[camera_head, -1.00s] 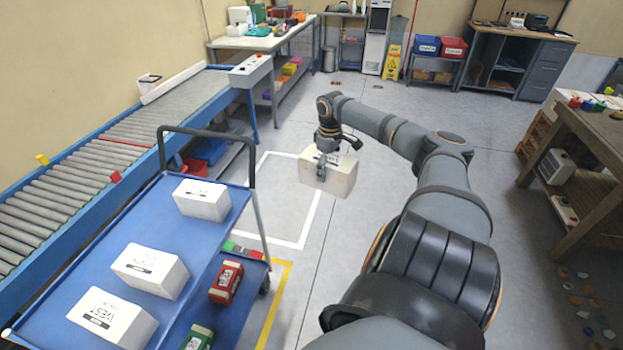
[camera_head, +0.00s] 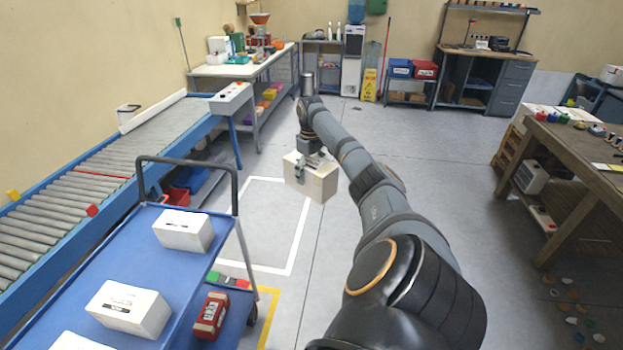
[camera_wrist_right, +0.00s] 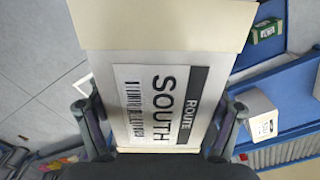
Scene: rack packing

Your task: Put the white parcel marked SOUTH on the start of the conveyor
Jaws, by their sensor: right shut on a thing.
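The white parcel marked SOUTH (camera_head: 318,182) hangs in the air over the floor, right of the blue cart. My right gripper (camera_head: 302,165) is shut on it from above. In the right wrist view the parcel (camera_wrist_right: 150,22) fills the middle, its label reads ROUTE SOUTH, and the fingers of my right gripper (camera_wrist_right: 158,118) press on both its sides. The conveyor (camera_head: 100,165), with grey rollers and blue rails, runs along the left wall, beyond the cart and apart from the parcel. My left gripper is not in view.
The blue cart (camera_head: 95,262) with a dark handle (camera_head: 190,162) carries white parcels, including one at its far end (camera_head: 183,231). It stands between my arm and the near conveyor. A white-outlined floor area (camera_head: 262,225) is clear. A workbench (camera_head: 590,150) stands at right.

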